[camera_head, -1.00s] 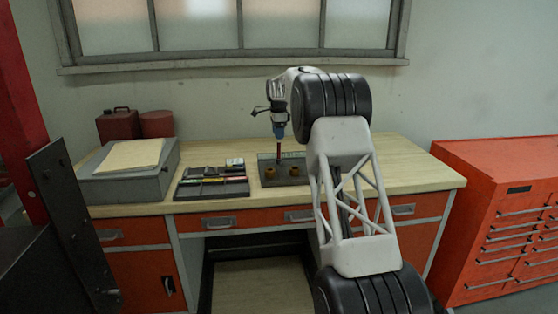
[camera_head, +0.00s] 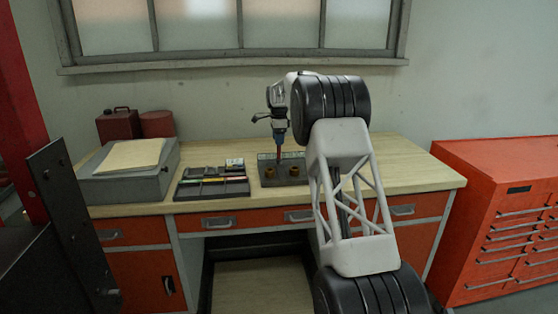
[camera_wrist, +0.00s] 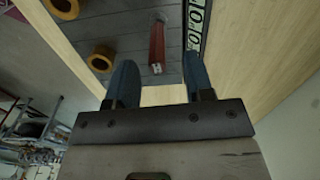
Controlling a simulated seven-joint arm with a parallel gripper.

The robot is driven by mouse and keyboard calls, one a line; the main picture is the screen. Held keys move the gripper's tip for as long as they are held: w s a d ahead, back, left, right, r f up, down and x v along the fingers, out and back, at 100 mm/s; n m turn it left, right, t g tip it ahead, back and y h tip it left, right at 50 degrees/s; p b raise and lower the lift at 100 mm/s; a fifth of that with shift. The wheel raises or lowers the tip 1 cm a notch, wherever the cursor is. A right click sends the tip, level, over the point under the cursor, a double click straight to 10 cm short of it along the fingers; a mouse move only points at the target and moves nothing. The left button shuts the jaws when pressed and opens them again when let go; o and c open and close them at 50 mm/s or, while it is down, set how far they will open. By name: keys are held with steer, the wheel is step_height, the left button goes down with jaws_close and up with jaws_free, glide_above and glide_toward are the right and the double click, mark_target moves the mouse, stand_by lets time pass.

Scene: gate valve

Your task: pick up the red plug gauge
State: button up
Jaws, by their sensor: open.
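The red plug gauge (camera_wrist: 156,45) stands on the grey fixture plate in the wrist view, its near end showing between my two blue fingers. My gripper (camera_wrist: 160,62) is open, with one finger to each side of the gauge and a visible gap on both sides. In the head view my gripper (camera_head: 280,142) points down just above the red gauge (camera_head: 280,154), which stands upright. The gauge's base is hard to make out there.
The grey plate (camera_head: 295,180) also carries brass rings (camera_head: 269,172); two show in the wrist view (camera_wrist: 100,58). A dark tray (camera_head: 212,188) and a grey box (camera_head: 110,185) stand to the left. The bench (camera_head: 400,168) is clear at the right.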

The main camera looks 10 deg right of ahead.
mark_target(279, 159)
steer(key=shift+s+d+f, duration=0.1)
steer(key=shift+s+f, duration=0.05)
steer(key=shift+f, duration=2.5)
jaws_close()
